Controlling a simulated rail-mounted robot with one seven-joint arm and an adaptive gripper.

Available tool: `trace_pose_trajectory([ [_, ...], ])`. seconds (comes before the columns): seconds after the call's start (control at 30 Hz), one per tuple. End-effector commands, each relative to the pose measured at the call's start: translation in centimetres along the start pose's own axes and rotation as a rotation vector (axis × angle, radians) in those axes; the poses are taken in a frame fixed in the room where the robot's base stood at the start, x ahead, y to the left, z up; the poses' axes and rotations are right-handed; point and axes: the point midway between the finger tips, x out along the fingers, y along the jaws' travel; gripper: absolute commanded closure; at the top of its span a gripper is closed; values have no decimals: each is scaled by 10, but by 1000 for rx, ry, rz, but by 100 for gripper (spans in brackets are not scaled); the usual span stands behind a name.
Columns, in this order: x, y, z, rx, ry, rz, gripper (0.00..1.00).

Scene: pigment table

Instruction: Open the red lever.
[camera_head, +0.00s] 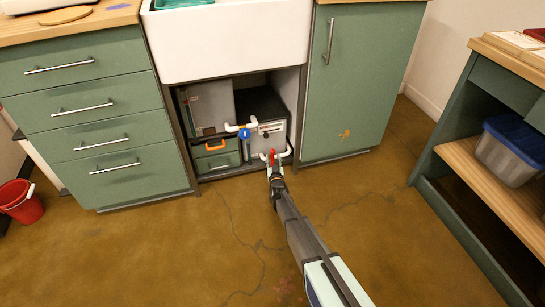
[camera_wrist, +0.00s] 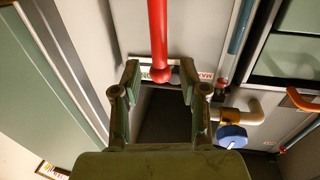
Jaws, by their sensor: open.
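The red lever (camera_head: 273,154) is on white pipework low in the open space under the sink. In the wrist view the red lever (camera_wrist: 158,30) is a long red bar that comes down from the top edge and ends in a rounded tip. My gripper (camera_wrist: 160,73) is open, with one finger on each side of that tip. I see gaps on both sides, and no clear contact. In the head view my gripper (camera_head: 275,172) is just in front of the lever and partly hides its base.
A blue round valve handle (camera_head: 244,133) sits up and left of the lever; it also shows in the wrist view (camera_wrist: 230,136). Boxes (camera_head: 208,105) stand behind the pipes. Green drawers (camera_head: 95,110) and a green door (camera_head: 352,80) flank the opening. The floor in front is clear.

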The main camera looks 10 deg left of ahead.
Motion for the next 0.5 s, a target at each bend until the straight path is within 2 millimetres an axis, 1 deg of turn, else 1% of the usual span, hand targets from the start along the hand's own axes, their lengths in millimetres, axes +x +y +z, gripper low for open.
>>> trace_pose_trajectory([
  [0.03, 12, 0, 3, 0, 1, 0, 57],
  [0.2, 31, 0, 2, 0, 0, 1, 57],
  [0.33, 38, 0, 1, 0, 0, 1, 57],
  [0.5, 40, 0, 0, 0, -1, 0, 57],
])
